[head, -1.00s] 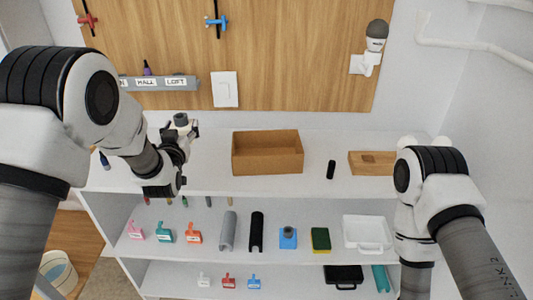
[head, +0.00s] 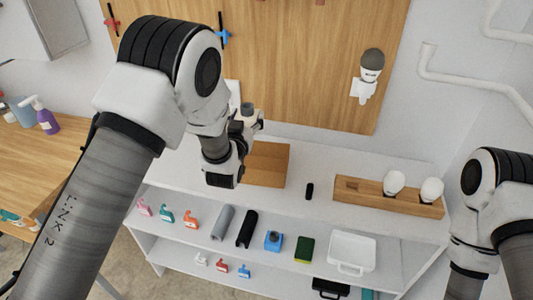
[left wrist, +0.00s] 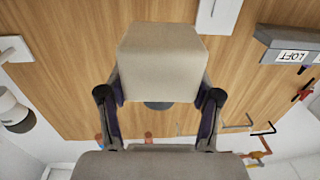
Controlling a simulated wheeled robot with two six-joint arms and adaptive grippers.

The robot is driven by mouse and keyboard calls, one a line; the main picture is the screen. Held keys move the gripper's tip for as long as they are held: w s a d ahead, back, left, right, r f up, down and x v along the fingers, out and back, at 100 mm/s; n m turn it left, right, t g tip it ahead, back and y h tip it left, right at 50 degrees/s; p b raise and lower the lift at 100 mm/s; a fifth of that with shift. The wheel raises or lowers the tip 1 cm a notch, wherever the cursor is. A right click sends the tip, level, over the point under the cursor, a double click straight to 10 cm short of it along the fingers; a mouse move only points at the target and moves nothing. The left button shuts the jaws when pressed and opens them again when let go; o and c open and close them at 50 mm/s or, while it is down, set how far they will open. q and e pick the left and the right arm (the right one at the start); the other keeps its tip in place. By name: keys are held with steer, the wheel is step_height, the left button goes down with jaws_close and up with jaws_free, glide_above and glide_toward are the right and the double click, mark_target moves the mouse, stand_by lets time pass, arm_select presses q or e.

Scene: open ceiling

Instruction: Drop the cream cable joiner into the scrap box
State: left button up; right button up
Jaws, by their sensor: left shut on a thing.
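The cream cable joiner (left wrist: 162,62) is a pale block with a dark grey round part, held between both fingers of my left gripper (left wrist: 160,100) in the left wrist view. The arm and gripper hide the box's left side. I cannot tell from this angle how far the joiner is over the box. My right gripper is out of view; only the right arm shows at the right edge.
The box stands on a white shelf top (head: 325,165). A small black item (head: 309,191) and a wooden block with white bulbs (head: 385,196) stand to its right. Shelves below hold several tools and a white tray (head: 351,252). A wall lamp (head: 370,68) hangs on the wooden board.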

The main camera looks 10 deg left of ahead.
arm_select(q)
step_height(320, 180, down, 6)
steer(key=b, duration=0.3)
steer(key=o, duration=1.2)
steer(key=shift+o, duration=0.2)
steer(key=shift+f, duration=0.1)
steer(key=s, duration=1.2)
steer(key=shift+d, duration=0.2)
